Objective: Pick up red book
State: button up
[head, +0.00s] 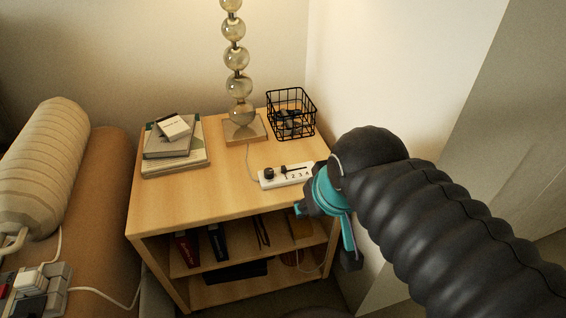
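A dark red book (187,250) stands upright on the upper shelf inside the wooden cabinet, towards its left side. The tabletop hides its upper part. A dark blue book (217,243) stands close to its right. My gripper (326,222), teal and black, is at the right front corner of the cabinet, to the right of the red book and well apart from it. The arm hides part of the gripper, and I cannot tell how far its fingers are apart. I see nothing held in it.
On the cabinet top (200,205) are stacked books (174,150), a glass-ball lamp (239,88), a black wire basket (291,113) and a power strip (287,176). A wall is close on the right. A sofa (98,190) with a cushion is on the left.

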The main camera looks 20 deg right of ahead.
aim_at(186, 241)
jog(key=k, duration=0.5)
jog(key=u, duration=2.25)
jog(key=k, duration=1)
jog(key=z, duration=0.5)
